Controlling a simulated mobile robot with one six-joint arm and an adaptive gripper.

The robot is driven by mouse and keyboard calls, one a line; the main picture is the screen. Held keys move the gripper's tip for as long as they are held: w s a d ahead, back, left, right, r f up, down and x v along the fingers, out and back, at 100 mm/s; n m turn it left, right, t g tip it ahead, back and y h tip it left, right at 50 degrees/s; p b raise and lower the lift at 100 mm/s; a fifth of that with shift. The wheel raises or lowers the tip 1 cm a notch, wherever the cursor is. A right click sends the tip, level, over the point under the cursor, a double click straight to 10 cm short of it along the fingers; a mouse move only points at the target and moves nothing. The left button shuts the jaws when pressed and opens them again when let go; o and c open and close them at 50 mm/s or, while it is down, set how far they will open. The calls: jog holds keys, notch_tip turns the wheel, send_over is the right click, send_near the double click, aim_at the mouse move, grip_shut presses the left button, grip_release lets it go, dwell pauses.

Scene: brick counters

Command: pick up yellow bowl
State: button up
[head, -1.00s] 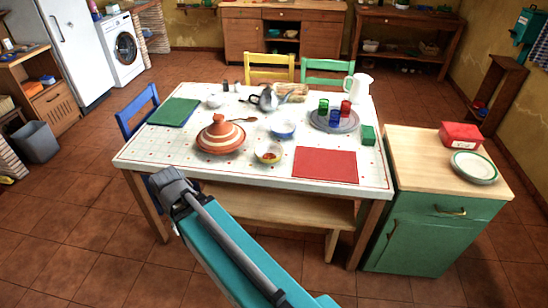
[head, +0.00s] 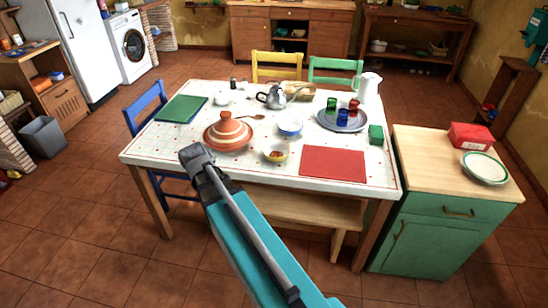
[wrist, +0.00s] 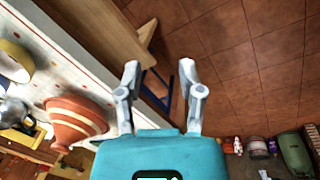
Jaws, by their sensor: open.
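The yellow bowl (head: 275,153) sits on the white table near its front edge, with something reddish inside. It lies right of the striped tagine (head: 228,134) and left of the red mat. In the wrist view a yellow-rimmed bowl (wrist: 15,62) shows at the left edge, partly cut off. My gripper (wrist: 160,78) is open and empty, its two fingers spread over the table's edge and the floor. In the head view my arm's end is at the table's front edge, left of the bowl, and the fingers are hidden.
A blue-and-white bowl (head: 290,127), a teapot (head: 273,97) and a tray with colored cups (head: 342,121) stand behind the yellow bowl. The red mat (head: 333,162) lies flat. A wooden bench (head: 310,212) is under the table's front edge; a green cabinet (head: 430,238) stands right.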

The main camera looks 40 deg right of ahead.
jog(key=w+d+f+n+h+b, duration=0.1)
jog(key=w+d, duration=0.3)
jog(key=d, duration=0.3)
jog(key=w+d+n+h+b, duration=0.1)
jog(key=w+d+n+h, duration=0.15)
jog(key=d, duration=0.45)
jog(key=n+h+b, duration=0.1)
jog(key=n+h, duration=0.1)
send_near(276, 159)
notch_tip(276, 159, up, 2)
jog(key=w+a, duration=0.1)
jog(key=a, duration=0.1)
jog(key=shift+w+d+r+g, duration=0.1)
jog(key=shift+w+r+g, duration=0.1)
jog(key=shift+g, duration=0.1)
jog(key=shift+f, duration=0.15)
jog(key=b+x, duration=0.6)
jog(key=x, duration=0.1)
jog(key=shift+f, duration=0.15)
jog(key=shift+d+f+b, duration=0.4)
jog(key=shift+f+b, duration=0.1)
jog(key=shift+b, duration=0.2)
jog(key=shift+b+x, duration=2.05)
jog(key=shift+x, duration=0.55)
